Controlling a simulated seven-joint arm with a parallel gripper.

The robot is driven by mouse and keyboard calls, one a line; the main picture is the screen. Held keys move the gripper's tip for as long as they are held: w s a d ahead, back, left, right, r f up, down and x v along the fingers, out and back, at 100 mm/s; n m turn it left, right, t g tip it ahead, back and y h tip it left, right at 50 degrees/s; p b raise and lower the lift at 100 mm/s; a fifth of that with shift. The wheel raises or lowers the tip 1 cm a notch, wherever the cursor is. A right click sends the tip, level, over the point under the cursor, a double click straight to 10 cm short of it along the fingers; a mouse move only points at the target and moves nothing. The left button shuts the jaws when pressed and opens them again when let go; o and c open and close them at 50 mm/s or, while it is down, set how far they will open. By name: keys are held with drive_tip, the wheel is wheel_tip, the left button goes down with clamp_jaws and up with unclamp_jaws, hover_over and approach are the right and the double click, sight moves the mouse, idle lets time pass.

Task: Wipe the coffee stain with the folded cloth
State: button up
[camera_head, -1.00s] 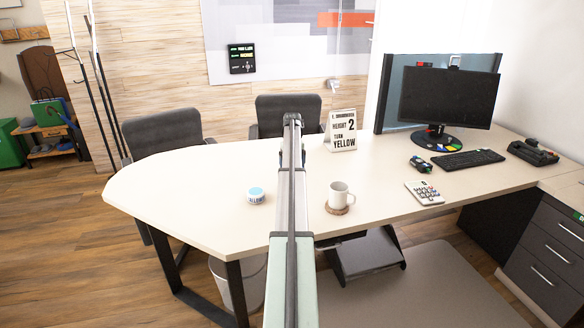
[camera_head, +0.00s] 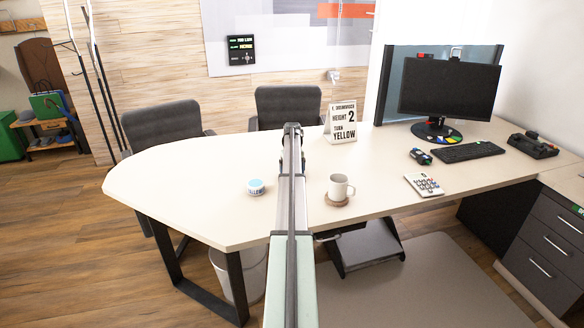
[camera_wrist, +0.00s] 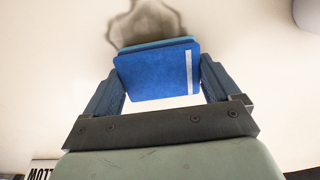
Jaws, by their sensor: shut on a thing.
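The folded cloth (camera_wrist: 155,72) is blue with a white stripe near one edge and a lighter blue layer behind it. My gripper (camera_wrist: 160,68) is shut on it, one finger at each side. In the head view my arm hides the gripper, cloth and stain.
On the desk (camera_head: 200,205), a small blue-and-white tin (camera_head: 256,188) stands left of my arm. A white mug (camera_head: 340,187) on a coaster stands close on the right. A lettered sign (camera_head: 341,122) stands behind.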

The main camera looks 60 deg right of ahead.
drive_tip(key=shift+s+a+f, duration=0.15)
drive_tip(key=shift+s+a, duration=0.3)
drive_tip(key=shift+a, duration=0.05)
drive_tip(key=shift+s+a, duration=2.95)
drive_tip(key=shift+w+d, duration=3.7)
drive_tip(key=shift+d, duration=0.1)
drive_tip(key=shift+s+d, duration=0.7)
drive_tip(key=shift+s, duration=0.3)
drive_tip(key=shift+s+a, duration=0.35)
drive_tip(key=shift+a, duration=0.2)
drive_tip(key=shift+s+a, duration=2.9)
drive_tip(key=shift+w+d, duration=3.25)
drive_tip(key=shift+d, duration=0.1)
drive_tip(key=shift+w+d, duration=0.1)
drive_tip(key=shift+w, duration=0.05)
drive_tip(key=shift+r, duration=4.1)
